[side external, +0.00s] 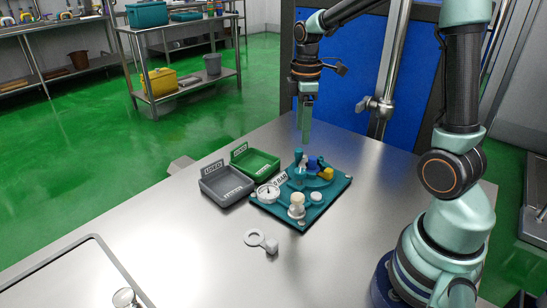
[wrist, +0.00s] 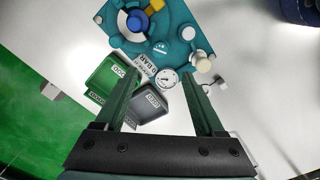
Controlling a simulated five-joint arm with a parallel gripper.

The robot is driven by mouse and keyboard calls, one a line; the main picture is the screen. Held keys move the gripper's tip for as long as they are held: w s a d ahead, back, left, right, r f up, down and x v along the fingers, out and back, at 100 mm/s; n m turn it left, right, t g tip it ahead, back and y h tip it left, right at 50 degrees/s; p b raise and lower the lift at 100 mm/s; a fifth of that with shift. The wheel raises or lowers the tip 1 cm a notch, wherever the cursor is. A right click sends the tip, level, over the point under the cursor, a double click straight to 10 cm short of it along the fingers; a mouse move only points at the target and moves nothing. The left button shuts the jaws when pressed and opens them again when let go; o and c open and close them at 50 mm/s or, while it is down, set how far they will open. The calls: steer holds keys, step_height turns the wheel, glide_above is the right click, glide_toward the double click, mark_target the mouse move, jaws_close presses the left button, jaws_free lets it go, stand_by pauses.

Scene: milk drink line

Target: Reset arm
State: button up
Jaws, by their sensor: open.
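My gripper (side external: 305,119) hangs in the air above the far side of a teal fixture board (side external: 340,184), pointing down. In the wrist view its two dark green fingers (wrist: 160,103) stand wide apart with nothing between them. The board carries a blue knob (side external: 312,163), a yellow part (side external: 325,174), a cream knob (side external: 297,200) and a round dial gauge (side external: 267,194). The gauge also shows in the wrist view (wrist: 168,79), near the gap between the fingers. The gripper touches none of these.
A green tray (side external: 262,163) and a grey tray (side external: 226,188) stand beside the board. A metal post (side external: 390,75) rises behind the table. The near left table surface is mostly clear.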

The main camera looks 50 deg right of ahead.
steer(key=shift+r, duration=0.1)
steer(key=s+a+r+m+t, duration=0.5)
steer(key=s+a+m, duration=0.3)
steer(key=a, duration=0.3)
steer(key=shift+r+m+t, duration=0.3)
steer(key=shift+r+m, duration=0.3)
steer(key=shift+r, duration=0.3)
